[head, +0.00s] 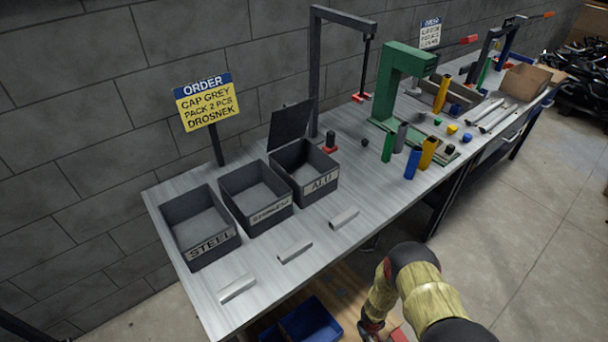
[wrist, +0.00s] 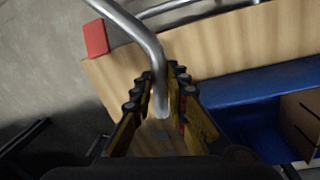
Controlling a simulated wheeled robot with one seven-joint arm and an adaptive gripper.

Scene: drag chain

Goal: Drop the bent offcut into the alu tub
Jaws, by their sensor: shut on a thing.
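The alu tub (head: 328,191) is a dark grey open box labelled ALU, the rightmost of three tubs on the bench, with a dark flap standing up at its back. My gripper (wrist: 163,74) is shut on a bent grey metal tube, the bent offcut (wrist: 150,40), which rises from between the fingers and angles to the upper left in the wrist view. In the head view my gripper (head: 371,327) is at the bottom edge, below the bench top and well in front of the tubs. The offcut is not clear there.
The steel tub (head: 232,246) and the stainless tub (head: 286,212) stand left of the alu tub. Short straight offcuts (head: 295,251) lie before them. A blue bin (head: 325,329) sits on the wooden lower shelf. A red block (wrist: 96,38) and another metal tube (wrist: 185,5) are near my gripper.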

